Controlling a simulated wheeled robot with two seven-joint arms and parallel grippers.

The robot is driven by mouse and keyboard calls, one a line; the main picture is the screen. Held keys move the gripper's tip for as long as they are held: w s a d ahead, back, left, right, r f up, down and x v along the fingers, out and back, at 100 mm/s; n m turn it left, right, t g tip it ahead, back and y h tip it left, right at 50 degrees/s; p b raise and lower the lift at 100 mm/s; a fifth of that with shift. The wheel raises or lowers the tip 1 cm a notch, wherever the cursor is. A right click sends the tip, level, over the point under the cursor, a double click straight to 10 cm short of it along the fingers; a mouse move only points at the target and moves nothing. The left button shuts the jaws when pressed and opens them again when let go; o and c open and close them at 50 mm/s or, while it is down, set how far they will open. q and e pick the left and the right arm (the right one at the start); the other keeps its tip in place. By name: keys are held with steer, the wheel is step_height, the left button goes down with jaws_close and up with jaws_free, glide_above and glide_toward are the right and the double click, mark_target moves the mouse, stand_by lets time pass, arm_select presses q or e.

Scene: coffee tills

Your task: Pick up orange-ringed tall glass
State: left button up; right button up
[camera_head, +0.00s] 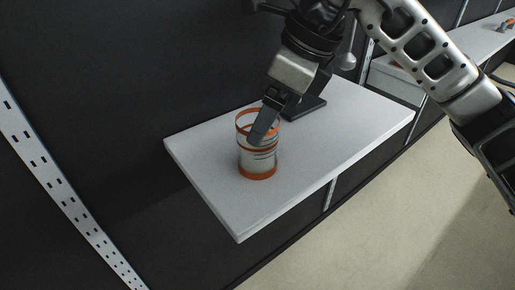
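The tall glass (257,161) stands upright on a light grey shelf (215,178), with orange rings at its rim, middle and base. My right gripper (262,128) comes down over it from the upper right. One dark finger overlaps the upper part of the glass. I cannot tell whether that finger is inside the glass or in front of it. My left gripper is not in view.
A dark wall backs the shelf. The shelf's front and right are clear. Another light counter (485,45) with small items is at the upper right.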

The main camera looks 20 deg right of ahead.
steer(key=x, duration=0.5)
steer(key=shift+s+a+p, duration=0.1)
steer(key=shift+p, duration=0.2)
steer(key=c, duration=1.2)
steer(key=shift+r, duration=0.15)
